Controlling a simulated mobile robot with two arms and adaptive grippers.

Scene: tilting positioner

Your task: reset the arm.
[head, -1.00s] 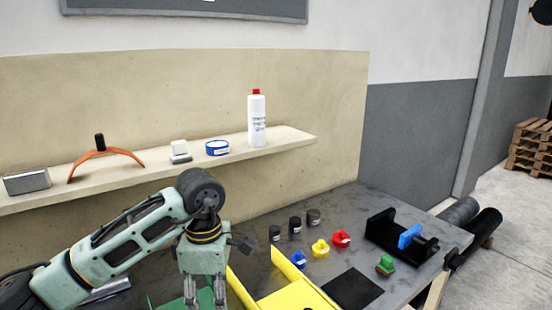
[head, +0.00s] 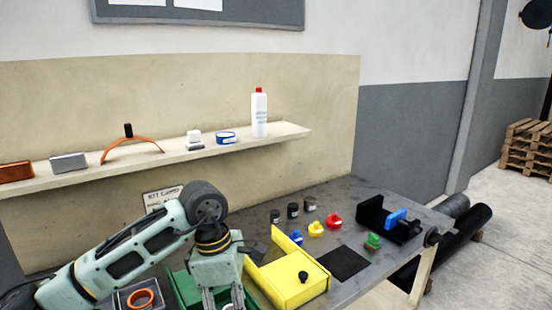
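My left arm comes in from the lower left. Its green-grey gripper (head: 222,297) points down over a green bin (head: 186,287) at the bottom edge. The fingers look apart, but their tips are cut off by the frame, so I cannot tell open from shut. A yellow tilting box (head: 292,287) with a black knob (head: 303,275) stands just right of the gripper. My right gripper is not in view.
The grey bench (head: 345,198) holds small blue, yellow, red and green parts, dark cylinders, a black pad (head: 348,263) and a black fixture (head: 373,216). A grey tray (head: 120,299) holds an orange ring (head: 140,298). The shelf (head: 175,158) above carries a bottle (head: 259,113).

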